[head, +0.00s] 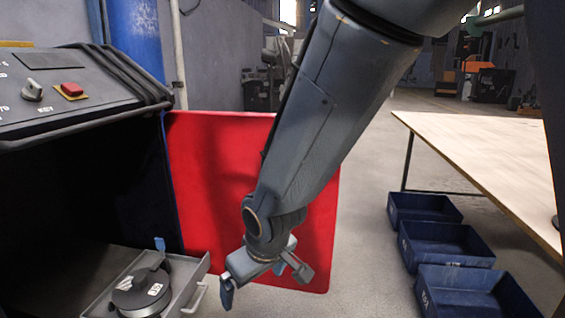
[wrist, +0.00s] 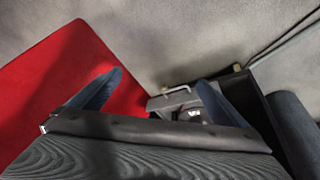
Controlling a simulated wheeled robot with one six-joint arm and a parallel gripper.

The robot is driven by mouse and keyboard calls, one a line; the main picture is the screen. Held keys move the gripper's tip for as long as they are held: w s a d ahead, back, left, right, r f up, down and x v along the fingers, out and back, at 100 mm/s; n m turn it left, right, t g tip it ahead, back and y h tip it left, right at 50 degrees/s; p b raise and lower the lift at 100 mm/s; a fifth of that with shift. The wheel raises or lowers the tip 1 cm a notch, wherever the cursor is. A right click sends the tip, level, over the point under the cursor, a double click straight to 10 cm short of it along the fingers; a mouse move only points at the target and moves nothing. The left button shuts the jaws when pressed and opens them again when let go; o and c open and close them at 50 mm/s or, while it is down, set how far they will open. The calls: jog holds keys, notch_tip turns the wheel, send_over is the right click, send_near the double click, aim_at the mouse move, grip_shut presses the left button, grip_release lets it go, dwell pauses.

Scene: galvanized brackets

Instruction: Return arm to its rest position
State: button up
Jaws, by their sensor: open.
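My gripper (head: 250,272) hangs at the end of my arm in the middle of the head view, pointing down. It is in front of the red panel (head: 225,160) and to the right of the open drawer. In the wrist view its two blue fingers (wrist: 157,84) stand wide apart with nothing held between them. The grey drawer (head: 198,283) shows beyond the fingers in the wrist view, with its handle (wrist: 176,90). A dark round object with a white label (head: 140,293) sits in the drawer. My arm hides part of the red panel.
A control console (head: 65,105) with a red button (head: 72,90) stands at the left above the drawer. A wooden-topped table (head: 480,150) is at the right. Several blue bins (head: 445,246) stand on the floor beside it. Grey floor between panel and bins is clear.

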jog(key=s+d+r+m+g+h, duration=0.1)
jog(key=s+d+r+g, duration=0.1)
jog(key=s, duration=0.7)
jog(key=s+d+r+m+g, duration=0.1)
jog(key=s+d+r+g, duration=0.1)
jog(key=s, duration=0.7)
jog(key=d+r+m+p, duration=0.3)
jog(key=d+r+p, duration=0.7)
jog(key=r+p, duration=0.3)
jog(key=d+r+m+h+p, duration=0.1)
jog(key=d+r+m+p, duration=0.2)
jog(key=d+r+p, duration=0.8)
notch_tip(320, 180, up, 3)
jog(key=p, duration=0.6)
jog(key=shift+d+p, duration=0.15)
jog(key=shift+p, duration=0.15)
jog(key=shift+w+f, duration=0.1)
jog(key=shift+c, duration=0.4)
